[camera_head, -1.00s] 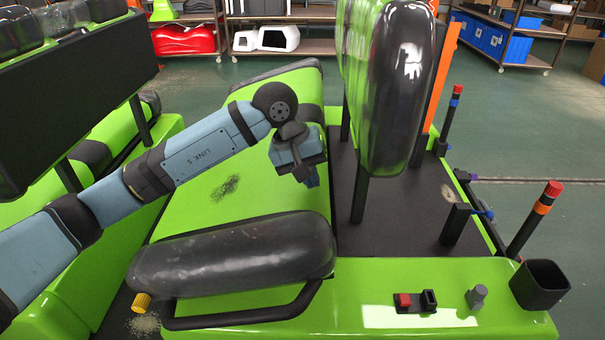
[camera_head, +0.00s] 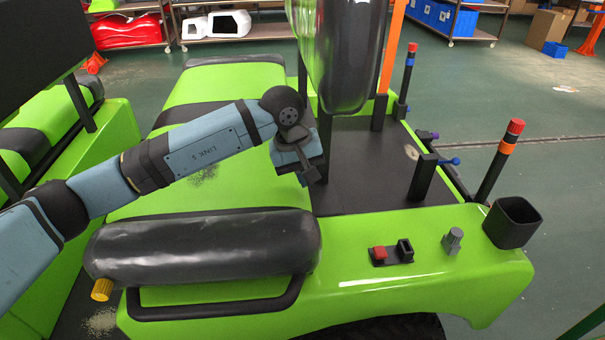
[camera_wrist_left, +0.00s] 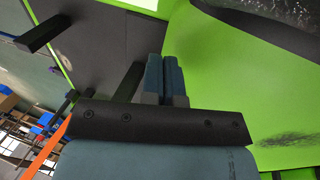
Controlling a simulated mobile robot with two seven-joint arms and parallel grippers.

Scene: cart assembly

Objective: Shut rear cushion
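A wide green seat cushion (camera_head: 245,140) with dark bands lies flat in the middle of the cart in the head view. An upright green and black cushion (camera_head: 347,60) stands on black posts behind and right of my gripper. I cannot tell which of these is the rear cushion. My left gripper (camera_head: 304,178) hangs over the right edge of the seat, close to a black post. In the left wrist view its two blue-grey fingers (camera_wrist_left: 165,75) are side by side and shut, with nothing seen between them. My right gripper is not in view.
A long black armrest (camera_head: 205,245) with a rail lies nearest me. A green side panel carries a red switch (camera_head: 380,253), a grey knob (camera_head: 452,240) and a black cup (camera_head: 512,222). A dark floor (camera_head: 370,165) and red-tipped sticks (camera_head: 500,158) are at the right.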

